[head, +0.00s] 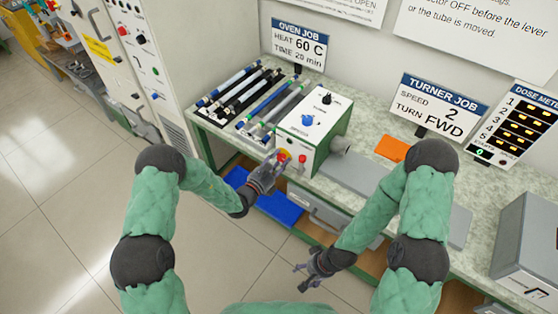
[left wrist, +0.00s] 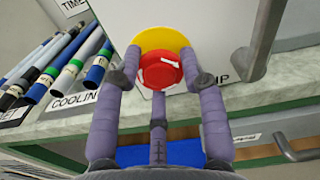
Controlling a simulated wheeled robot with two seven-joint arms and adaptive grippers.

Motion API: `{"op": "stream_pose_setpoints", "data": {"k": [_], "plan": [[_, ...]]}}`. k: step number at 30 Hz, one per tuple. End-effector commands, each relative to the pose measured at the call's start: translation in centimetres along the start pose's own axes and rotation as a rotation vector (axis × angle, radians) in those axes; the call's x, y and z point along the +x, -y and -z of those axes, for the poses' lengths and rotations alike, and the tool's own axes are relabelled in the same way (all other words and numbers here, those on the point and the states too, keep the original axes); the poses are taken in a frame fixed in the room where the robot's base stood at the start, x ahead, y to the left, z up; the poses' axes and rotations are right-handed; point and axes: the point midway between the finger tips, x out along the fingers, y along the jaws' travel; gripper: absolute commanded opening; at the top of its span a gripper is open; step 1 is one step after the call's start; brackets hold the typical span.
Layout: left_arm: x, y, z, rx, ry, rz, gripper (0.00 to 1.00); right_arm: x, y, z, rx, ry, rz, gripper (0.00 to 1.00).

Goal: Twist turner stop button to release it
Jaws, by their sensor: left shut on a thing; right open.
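The turner (head: 313,128) is a white and green box on the bench, with knobs on its top. Its stop button (left wrist: 160,70) is a red mushroom head with white arrow marks on a yellow disc (left wrist: 160,40), on the box's front face. In the head view the button (head: 282,155) is partly hidden by my left gripper. My left gripper (head: 272,166) is shut on the stop button, with fingers on both sides of it in the left wrist view (left wrist: 160,85). My right gripper (head: 305,272) is open and empty, low in front of the bench.
Several rods (head: 237,88) lie in racks left of the turner. A grey handle (left wrist: 265,40) stands right of the button. An orange sheet (head: 393,148) and a TURNER JOB sign (head: 440,105) are to the right. A blue bin (head: 270,200) is below the bench edge.

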Motion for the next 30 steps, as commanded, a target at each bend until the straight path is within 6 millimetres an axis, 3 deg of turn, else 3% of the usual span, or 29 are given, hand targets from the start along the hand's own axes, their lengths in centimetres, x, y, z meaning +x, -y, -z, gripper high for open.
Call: {"op": "stream_pose_setpoints", "data": {"k": [21,30], "plan": [[0.06,0.01,-0.04,0.498,0.0,0.001,0.09,-0.66,0.24,-0.02,0.0,0.0,0.0,0.65],[0.09,0.03,-0.03,0.631,0.0,0.002,0.09,-0.73,0.26,-0.03,0.0,0.0,0.0,0.65]]}}
